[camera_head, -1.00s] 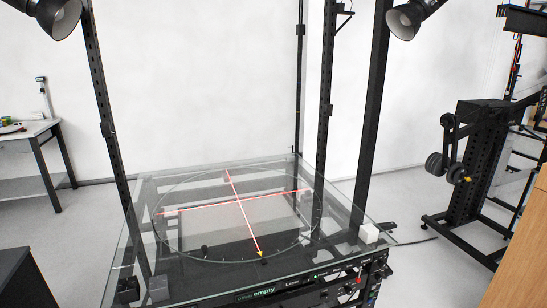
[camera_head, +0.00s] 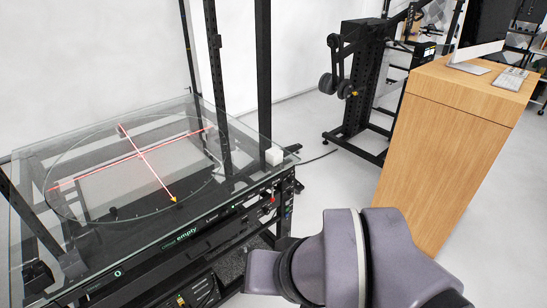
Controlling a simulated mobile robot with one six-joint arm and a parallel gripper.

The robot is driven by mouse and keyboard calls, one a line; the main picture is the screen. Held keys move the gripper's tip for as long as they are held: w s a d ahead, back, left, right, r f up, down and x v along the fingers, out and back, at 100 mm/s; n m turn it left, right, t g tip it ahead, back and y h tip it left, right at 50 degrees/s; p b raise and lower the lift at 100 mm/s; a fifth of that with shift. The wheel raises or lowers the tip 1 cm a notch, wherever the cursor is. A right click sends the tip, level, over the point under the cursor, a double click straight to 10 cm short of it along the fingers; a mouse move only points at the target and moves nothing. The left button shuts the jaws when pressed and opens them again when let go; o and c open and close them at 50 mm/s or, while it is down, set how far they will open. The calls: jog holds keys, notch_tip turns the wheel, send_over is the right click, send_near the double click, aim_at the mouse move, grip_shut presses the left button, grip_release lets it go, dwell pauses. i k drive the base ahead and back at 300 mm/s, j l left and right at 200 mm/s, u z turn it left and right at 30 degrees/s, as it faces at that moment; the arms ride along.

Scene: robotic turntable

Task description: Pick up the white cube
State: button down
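The white cube (camera_head: 274,156) sits on the right corner of the glass-topped turntable table (camera_head: 240,183), just right of a black upright post. It stands flat and nothing touches it from above. Purple-grey links of my own arm show at the bottom of the view, in front of and below the cube and well apart from it. My gripper itself cannot be made out in this view.
Red laser lines cross the round turntable (camera_head: 100,190). Black posts (camera_head: 264,70) rise close behind and left of the cube. A wooden desk (camera_head: 450,140) and a black weight stand (camera_head: 358,90) are at the right. Open floor lies between the table and desk.

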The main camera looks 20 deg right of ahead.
aim_at(275, 156)
jog(key=i+l, duration=0.4)
jog(key=i, duration=0.15)
jog(key=i+l, duration=0.45)
jog(key=i, duration=0.15)
jog(key=i+l, duration=0.4)
jog(key=i, duration=0.15)
